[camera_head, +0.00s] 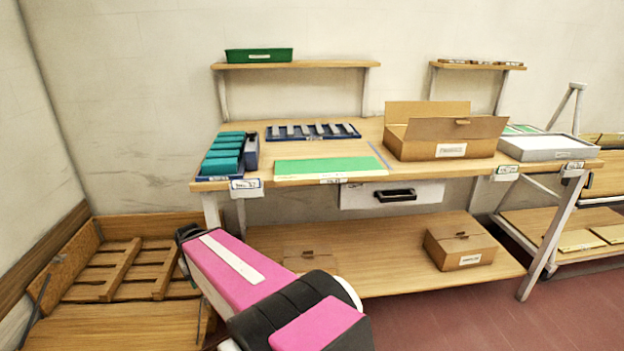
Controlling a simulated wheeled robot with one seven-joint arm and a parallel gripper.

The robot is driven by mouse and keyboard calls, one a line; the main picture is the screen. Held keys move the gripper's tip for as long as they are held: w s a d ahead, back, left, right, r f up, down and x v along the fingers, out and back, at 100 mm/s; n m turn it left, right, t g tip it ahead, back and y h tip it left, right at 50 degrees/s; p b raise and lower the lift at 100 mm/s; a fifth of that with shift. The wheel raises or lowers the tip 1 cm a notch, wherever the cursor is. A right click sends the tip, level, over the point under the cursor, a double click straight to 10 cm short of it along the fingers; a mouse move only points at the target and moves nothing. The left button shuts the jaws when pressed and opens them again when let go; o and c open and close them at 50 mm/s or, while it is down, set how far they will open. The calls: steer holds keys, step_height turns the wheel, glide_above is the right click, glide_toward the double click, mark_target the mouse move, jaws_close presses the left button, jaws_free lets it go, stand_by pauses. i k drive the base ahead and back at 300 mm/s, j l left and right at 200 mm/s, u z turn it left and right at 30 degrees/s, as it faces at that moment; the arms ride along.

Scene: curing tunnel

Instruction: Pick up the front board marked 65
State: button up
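No marking 65 is legible in the head view, so I cannot tell which thing is the front board. A flat green panel with a pale front strip (330,167) lies at the front of the workbench top (375,130). A grey shallow tray (560,154) on the right has a pale flat top and a small label. Green flat pieces (519,129) show behind it. Flat yellowish boards (579,241) lie on the lower shelf at far right. My pink and black arm is in the foreground, with no gripper fingers visible.
Teal blocks (222,156) sit in a blue holder on the left. A blue rack (312,132) stands behind the green panel. An open cardboard box (442,134) stands right of centre. A closed box (461,246) rests on the lower shelf. A wooden pallet (121,266) lies at left.

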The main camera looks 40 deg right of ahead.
mark_target(351, 169)
steer(key=k+z, duration=0.15)
steer(key=z, duration=1.45)
